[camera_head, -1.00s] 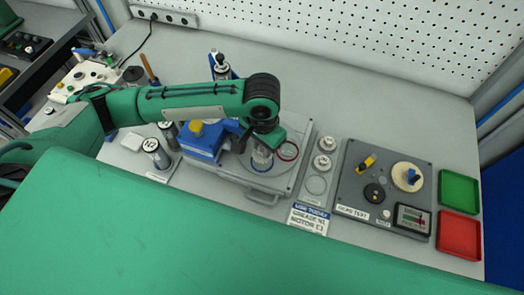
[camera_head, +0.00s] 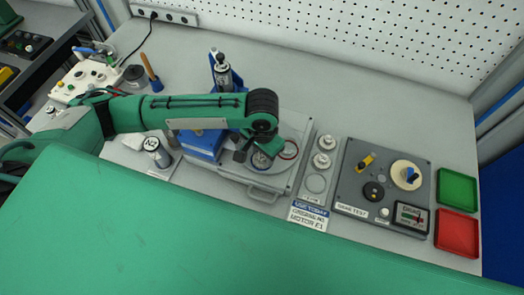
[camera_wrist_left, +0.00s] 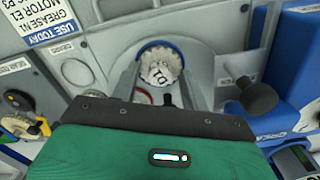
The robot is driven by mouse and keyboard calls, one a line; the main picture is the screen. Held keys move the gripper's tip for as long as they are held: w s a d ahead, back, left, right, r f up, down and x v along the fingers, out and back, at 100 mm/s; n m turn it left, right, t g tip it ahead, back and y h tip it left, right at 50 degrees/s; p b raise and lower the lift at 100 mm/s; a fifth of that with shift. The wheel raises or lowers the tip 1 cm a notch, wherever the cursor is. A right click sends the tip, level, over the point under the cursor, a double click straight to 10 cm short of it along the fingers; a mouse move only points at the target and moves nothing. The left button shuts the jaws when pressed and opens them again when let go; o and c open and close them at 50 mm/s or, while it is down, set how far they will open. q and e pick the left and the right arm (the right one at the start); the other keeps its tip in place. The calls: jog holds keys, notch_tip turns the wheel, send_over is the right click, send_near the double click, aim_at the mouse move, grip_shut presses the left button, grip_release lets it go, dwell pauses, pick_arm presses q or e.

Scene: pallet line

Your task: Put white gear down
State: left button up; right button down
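My left gripper (camera_head: 263,160) points down over the round grey plate of the fixture (camera_head: 283,184) in the middle of the bench. In the left wrist view its two fingers (camera_wrist_left: 160,75) stand on both sides of a white gear (camera_wrist_left: 158,66) and appear to touch its edges. The gear has dark lettering on its face, and a blue ring (camera_wrist_left: 161,44) shows around its far edge. The gear is also partly visible under the gripper in the head view (camera_head: 261,161). Whether it rests fully on the plate is hard to tell. My right gripper is not in view.
Further right are a test panel (camera_head: 350,190), a green tray (camera_head: 458,187) and a red tray (camera_head: 457,233). A blue box (camera_head: 200,146) stands left.

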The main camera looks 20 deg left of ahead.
aim_at(262, 156)
pick_arm(q)
notch_tip(262, 156, up, 12)
jog(key=b, duration=0.2)
jog(key=shift+r, duration=0.15)
dwell(0.5)
